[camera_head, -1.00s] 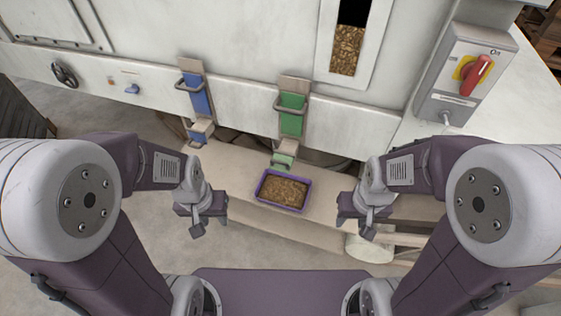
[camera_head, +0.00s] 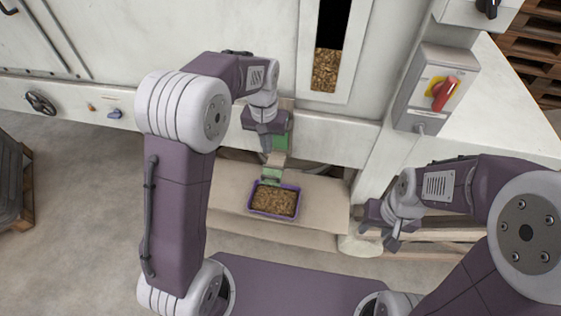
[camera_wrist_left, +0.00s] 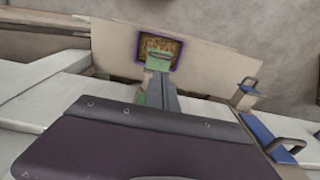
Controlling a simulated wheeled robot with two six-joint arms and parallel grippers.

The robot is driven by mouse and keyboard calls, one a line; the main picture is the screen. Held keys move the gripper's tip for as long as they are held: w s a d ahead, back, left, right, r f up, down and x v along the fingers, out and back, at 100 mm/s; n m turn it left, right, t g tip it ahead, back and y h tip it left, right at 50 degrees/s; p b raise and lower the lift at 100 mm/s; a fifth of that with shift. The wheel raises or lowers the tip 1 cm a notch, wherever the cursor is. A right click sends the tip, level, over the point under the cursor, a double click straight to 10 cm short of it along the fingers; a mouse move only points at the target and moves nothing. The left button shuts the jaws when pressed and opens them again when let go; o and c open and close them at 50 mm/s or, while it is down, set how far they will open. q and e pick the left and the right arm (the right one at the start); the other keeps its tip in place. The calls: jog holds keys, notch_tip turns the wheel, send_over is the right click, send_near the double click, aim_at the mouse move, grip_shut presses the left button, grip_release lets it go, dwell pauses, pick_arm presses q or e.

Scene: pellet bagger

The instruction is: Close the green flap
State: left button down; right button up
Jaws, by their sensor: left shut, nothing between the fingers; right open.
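The green chute has an upper green panel (camera_head: 281,139), partly hidden behind my left gripper. A lower green flap (camera_head: 271,175) with a handle hangs at the spout mouth, above the purple tray (camera_head: 250,203) of brown pellets. The flap also shows in the left wrist view (camera_wrist_left: 158,63), next to the tray (camera_wrist_left: 180,52). My left gripper (camera_head: 267,149) is shut and empty, in front of the upper panel and above the flap. I cannot tell whether it touches the chute. My right gripper (camera_head: 392,243) is open and empty, at the right.
A grey switch box (camera_head: 430,90) with a red knob is on the machine at the right. The tray stands on a beige ledge (camera_head: 325,200).

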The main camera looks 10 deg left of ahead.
aim_at(269, 176)
pick_arm(q)
jog(key=f, duration=1.3)
jog(key=shift+w+a+f+p, duration=0.1)
jog(key=shift+w+f+p, duration=0.15)
jog(key=shift+f+p, duration=0.1)
jog(key=shift+f, duration=0.15)
